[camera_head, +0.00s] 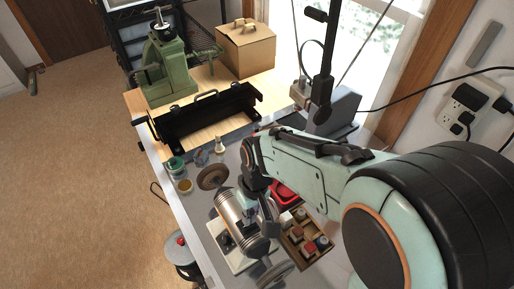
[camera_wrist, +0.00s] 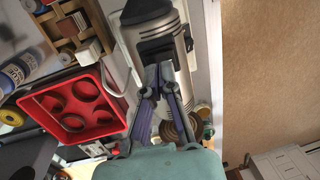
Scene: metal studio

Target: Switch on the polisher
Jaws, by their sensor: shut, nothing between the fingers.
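The polisher (camera_head: 232,208) is a silver cylindrical motor on a pale base, with a brown wheel (camera_head: 212,177) at its far end and a grey wheel (camera_head: 275,273) at its near end. A black box (camera_head: 226,241), perhaps its switch housing, sits low on its left side. My gripper (camera_head: 268,222) is over the polisher's right side. In the wrist view the polisher's silver body (camera_wrist: 183,70) lies behind my gripper (camera_wrist: 158,72). The fingers are shut and empty, with tips close to a black part (camera_wrist: 155,48) on the polisher. I cannot tell whether they touch, or the switch's position.
A red tray (camera_wrist: 72,105) with round recesses and a wooden box (camera_head: 303,240) of small blocks lie right of the polisher. Small jars (camera_head: 185,186) stand near the left edge.

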